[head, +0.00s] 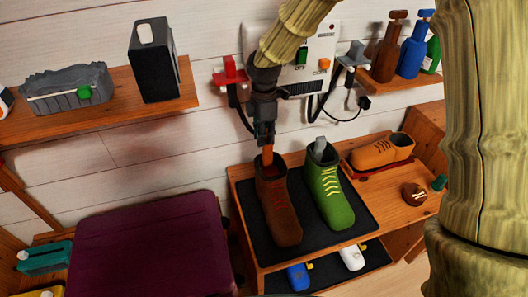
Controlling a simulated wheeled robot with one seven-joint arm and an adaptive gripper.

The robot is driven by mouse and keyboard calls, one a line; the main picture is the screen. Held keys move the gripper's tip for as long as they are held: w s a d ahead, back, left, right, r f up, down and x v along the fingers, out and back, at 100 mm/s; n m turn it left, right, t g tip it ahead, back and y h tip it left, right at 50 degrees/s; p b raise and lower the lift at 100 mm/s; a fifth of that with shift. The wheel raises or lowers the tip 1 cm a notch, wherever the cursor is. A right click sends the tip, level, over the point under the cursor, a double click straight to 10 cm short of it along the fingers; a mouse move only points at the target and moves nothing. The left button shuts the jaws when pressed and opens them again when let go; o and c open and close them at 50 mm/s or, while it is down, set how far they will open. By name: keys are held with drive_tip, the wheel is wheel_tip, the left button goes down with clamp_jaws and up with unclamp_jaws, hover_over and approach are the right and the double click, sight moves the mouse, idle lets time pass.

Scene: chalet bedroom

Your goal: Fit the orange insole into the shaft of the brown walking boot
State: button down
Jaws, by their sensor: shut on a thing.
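The brown walking boot (278,209) with red laces stands upright on a dark mat on a wooden bench. My gripper (266,143) is directly above its shaft, pointing down and shut on the orange insole (267,157). The insole hangs below the fingers, and its lower part appears to be at or inside the boot's opening. How deep it sits is hidden by the boot's collar.
A green boot (327,196) with a grey piece in its shaft stands close on the right. An orange shoe (376,152) lies farther right. A wall unit (313,55) with cables hangs behind my gripper. A purple cushioned surface (150,245) is left of the bench (238,195).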

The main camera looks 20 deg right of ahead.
hover_over(264, 168)
drive_tip(key=shift+w+f+p, duration=0.15)
drive_tip(key=shift+f+p, duration=0.1)
drive_tip(key=shift+f, duration=1.85)
drive_tip(key=shift+w+f+p, duration=0.15)
drive_tip(key=shift+f+p, duration=0.05)
drive_tip(key=shift+f, duration=2)
drive_tip(key=c, duration=1.3)
unclamp_jaws()
drive_tip(key=shift+o, duration=0.2)
wheel_tip(264, 168, up, 12)
drive_tip(key=shift+r+b, duration=0.15)
drive_tip(key=shift+b, duration=0.85)
drive_tip(key=shift+d, duration=0.1)
